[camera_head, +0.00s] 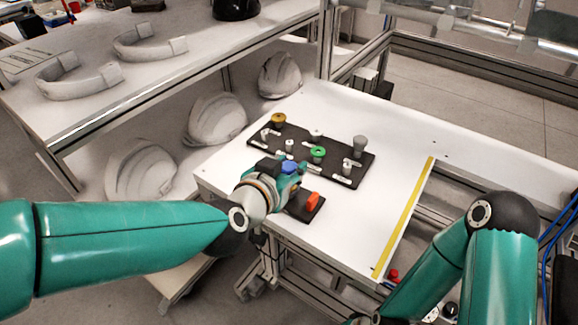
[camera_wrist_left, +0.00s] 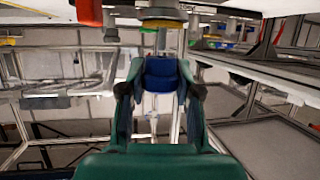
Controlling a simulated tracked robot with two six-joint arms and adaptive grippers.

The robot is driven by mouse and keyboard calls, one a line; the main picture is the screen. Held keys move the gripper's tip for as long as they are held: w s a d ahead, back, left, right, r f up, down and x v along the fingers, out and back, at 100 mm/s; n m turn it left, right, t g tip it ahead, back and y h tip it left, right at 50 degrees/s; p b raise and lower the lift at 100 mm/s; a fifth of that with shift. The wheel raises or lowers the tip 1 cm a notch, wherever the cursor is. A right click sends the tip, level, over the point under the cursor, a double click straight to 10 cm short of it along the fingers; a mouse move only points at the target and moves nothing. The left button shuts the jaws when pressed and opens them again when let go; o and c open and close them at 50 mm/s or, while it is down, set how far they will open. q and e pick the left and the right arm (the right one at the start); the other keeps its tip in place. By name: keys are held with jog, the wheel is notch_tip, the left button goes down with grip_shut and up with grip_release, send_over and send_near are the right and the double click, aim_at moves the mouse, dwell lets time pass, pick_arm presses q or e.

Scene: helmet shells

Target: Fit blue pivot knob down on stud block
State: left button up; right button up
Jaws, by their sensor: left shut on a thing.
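The blue pivot knob (camera_head: 291,167) is held in my left gripper (camera_head: 296,171); the blue knob also shows between the two fingers in the left wrist view (camera_wrist_left: 160,75). The gripper is over the near left part of the table, between a long dark board (camera_head: 262,146) and a small dark block with an orange-red knob (camera_head: 312,200). The dark board bears several pale studs and fittings; I cannot tell which is the stud block. The gripper hides part of the board's near edge and of the small block. My right gripper is out of view.
A yellow knob (camera_head: 278,118), a green knob (camera_head: 318,152) and a grey knob (camera_head: 360,143) stand on the board. White helmet shells (camera_head: 215,119) lie beyond the table on the left. The white tabletop (camera_head: 385,180) is clear right of the board, up to a yellow strip (camera_head: 405,217).

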pick_arm(q)
jog(key=shift+f+b, duration=0.8)
jog(key=shift+f, duration=0.25)
jog(key=o, duration=1)
jog(key=v, duration=1.2)
